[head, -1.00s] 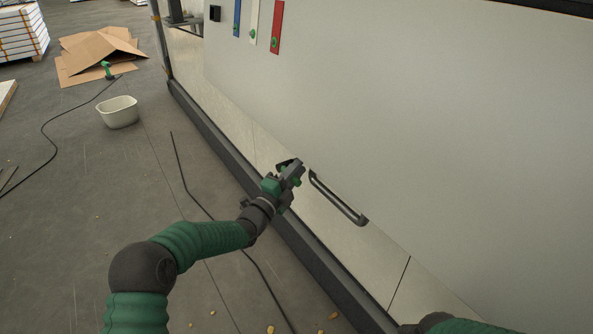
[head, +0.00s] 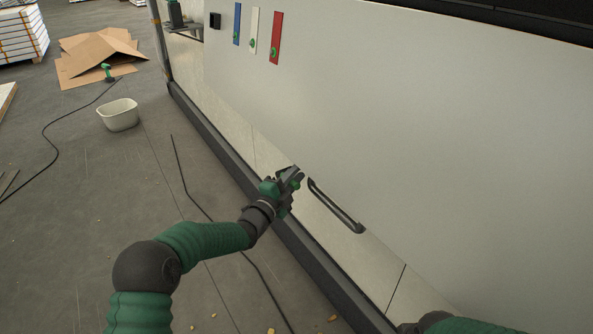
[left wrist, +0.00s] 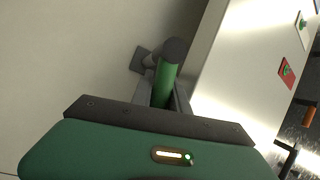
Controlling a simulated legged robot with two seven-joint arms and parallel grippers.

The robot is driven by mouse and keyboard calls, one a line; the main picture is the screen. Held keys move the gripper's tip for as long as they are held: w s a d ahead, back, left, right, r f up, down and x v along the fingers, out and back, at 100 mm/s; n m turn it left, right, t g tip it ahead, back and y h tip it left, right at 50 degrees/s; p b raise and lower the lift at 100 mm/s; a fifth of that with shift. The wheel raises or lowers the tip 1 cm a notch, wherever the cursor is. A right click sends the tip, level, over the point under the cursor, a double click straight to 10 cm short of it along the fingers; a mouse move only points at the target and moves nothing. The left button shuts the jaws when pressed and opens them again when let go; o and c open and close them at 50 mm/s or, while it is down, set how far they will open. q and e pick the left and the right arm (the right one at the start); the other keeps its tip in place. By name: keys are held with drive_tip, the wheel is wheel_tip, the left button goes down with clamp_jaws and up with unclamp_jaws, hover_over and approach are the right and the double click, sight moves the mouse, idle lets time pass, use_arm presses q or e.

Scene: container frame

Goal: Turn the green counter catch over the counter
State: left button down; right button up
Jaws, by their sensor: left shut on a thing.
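The green catch (left wrist: 166,82) shows in the left wrist view as a green bar with a dark round end, on a dark mount at the pale panel. It lies between the fingers of my left gripper (left wrist: 168,98), which is shut on it. In the head view my left gripper (head: 293,177) is at the lower edge of the large pale counter panel (head: 430,130), just left of a dark bar handle (head: 336,206). There the gripper mostly hides the catch. Part of my right arm shows at the bottom right; its gripper is out of view.
Blue (head: 237,22), white (head: 253,32) and red (head: 275,38) tags with green knobs are on the panel's far end. A pale tub (head: 118,115), flattened cardboard (head: 98,55) and a black cable (head: 55,140) lie on the floor.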

use_arm(q)
drive_tip(key=shift+w+a+n+g+y+p, duration=0.15)
drive_tip(key=shift+a+n+g+y+p, duration=0.2)
drive_tip(key=shift+n+p, duration=0.7)
use_arm(e)
drive_tip(key=v, duration=0.3)
drive_tip(key=shift+w+r, duration=0.1)
drive_tip(key=shift+w, duration=0.25)
use_arm(q)
drive_tip(key=c, duration=1.3)
unclamp_jaws()
drive_tip(key=shift+a, duration=0.1)
drive_tip(key=shift+c, duration=0.2)
drive_tip(key=shift+o, duration=0.2)
drive_tip(key=shift+r, duration=0.15)
use_arm(e)
drive_tip(key=shift+a, duration=0.2)
use_arm(q)
drive_tip(key=shift+d, duration=0.25)
use_arm(e)
drive_tip(key=shift+d, duration=0.1)
